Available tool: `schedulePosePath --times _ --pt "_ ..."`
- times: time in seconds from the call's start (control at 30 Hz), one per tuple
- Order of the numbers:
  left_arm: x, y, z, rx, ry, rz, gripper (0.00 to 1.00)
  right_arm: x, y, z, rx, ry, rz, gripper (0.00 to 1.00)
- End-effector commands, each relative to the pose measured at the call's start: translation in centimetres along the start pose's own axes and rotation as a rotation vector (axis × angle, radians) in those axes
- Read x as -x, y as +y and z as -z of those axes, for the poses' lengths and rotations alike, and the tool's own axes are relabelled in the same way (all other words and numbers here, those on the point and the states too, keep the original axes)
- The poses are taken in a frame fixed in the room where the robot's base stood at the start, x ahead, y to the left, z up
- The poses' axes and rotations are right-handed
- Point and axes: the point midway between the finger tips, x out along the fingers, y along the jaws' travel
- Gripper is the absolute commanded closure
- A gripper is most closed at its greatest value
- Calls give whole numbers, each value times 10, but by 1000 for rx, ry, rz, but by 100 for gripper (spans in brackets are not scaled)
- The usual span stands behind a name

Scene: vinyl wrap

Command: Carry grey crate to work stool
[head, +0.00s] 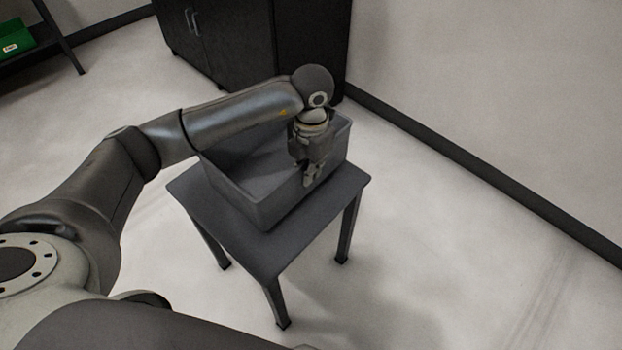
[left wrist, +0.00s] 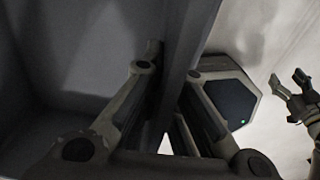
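The grey crate (head: 241,200) is an open box resting on the dark grey work stool (head: 276,253). It covers much of the seat, with bare seat showing along the near edges. My left gripper (head: 312,176) points down over the crate's right-hand near wall. In the left wrist view the crate wall (left wrist: 189,40) runs between the two fingers of my left gripper (left wrist: 169,72), one finger inside and one outside. The fingers look closed on this wall. My right gripper (left wrist: 287,88) shows only at the right edge of the left wrist view, its fingers apart and empty.
A black cabinet (head: 265,45) stands behind the stool. A dark shelf with a green bin (head: 14,37) is at the far left. A wall with a dark skirting board (head: 480,172) runs along the right. The floor (head: 430,250) right of the stool is clear.

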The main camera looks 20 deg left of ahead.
Motion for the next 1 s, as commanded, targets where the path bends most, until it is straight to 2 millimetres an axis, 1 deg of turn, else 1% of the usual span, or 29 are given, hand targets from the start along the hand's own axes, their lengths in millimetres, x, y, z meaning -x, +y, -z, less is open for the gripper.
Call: schedulePosePath --times 0.13,0.3,0.37,0.5,0.8,0.83,0.9,1.0 --pt "-6 0 -6 -1 -3 0 100 3 0 2 0 3 0 36" --pt "-30 0 -6 0 0 0 100 11 0 6 -1 8 -1 36" --pt "-35 0 -6 0 -2 -1 100 14 0 8 -1 11 -1 36" --pt "-36 0 -6 -1 -4 -2 100 18 0 11 -2 14 -1 36" --pt "-38 0 -6 -1 -3 -2 100 17 0 8 -2 7 -1 36" --pt "-39 0 -5 -1 0 0 93 18 0 9 -2 8 0 36" --pt "-39 0 -5 -1 0 0 84 19 0 10 -2 12 -1 36" --pt "-39 0 -5 -1 0 0 73 19 0 10 -2 12 -1 36"
